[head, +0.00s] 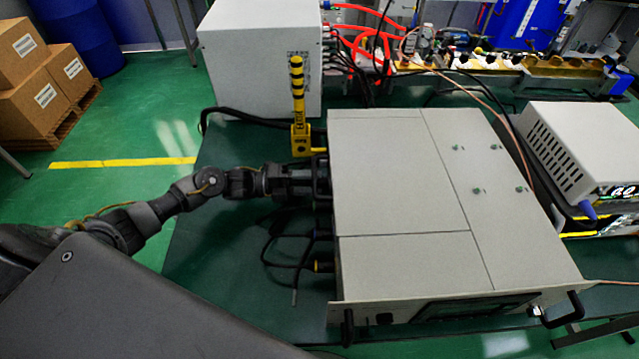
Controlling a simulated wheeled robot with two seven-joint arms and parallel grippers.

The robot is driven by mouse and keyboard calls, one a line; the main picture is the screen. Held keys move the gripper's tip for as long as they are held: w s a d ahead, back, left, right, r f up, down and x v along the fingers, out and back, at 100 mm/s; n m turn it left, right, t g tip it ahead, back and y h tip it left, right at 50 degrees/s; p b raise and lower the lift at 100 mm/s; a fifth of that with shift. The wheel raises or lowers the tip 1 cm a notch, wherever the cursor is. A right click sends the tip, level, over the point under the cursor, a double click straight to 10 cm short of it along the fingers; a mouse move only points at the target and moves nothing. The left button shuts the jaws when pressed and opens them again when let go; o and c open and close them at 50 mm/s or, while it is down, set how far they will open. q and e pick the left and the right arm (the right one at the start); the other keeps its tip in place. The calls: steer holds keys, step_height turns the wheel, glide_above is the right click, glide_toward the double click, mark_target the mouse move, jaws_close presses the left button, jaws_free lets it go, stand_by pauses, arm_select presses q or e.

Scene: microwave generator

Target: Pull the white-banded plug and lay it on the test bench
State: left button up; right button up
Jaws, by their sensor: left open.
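The microwave generator (400,180) is a light grey box on the green test bench (215,250). My left arm reaches in from the left, and its gripper (308,183) is at the generator's left side, just in front of the yellow post. The gripper is open; its fingertips are hard to make out against dark parts there. I cannot make out a white-banded plug; the area around the fingers is dark and partly hidden by the gripper. Below, a yellow-banded dark plug (322,266) sits at the same side. My right gripper is not in view.
A yellow and black post (297,110) stands just behind the gripper. Dark cables (285,255) loop on the bench beside the generator. A white cabinet (255,60) stands behind. Bare bench lies left of the cables. A grey power unit (585,150) is at right.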

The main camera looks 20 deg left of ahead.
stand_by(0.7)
arm_select(q)
jaws_close()
stand_by(0.3)
steer(key=shift+a, duration=0.1)
steer(key=shift+b+v, duration=0.6)
steer(key=shift+v, duration=2.25)
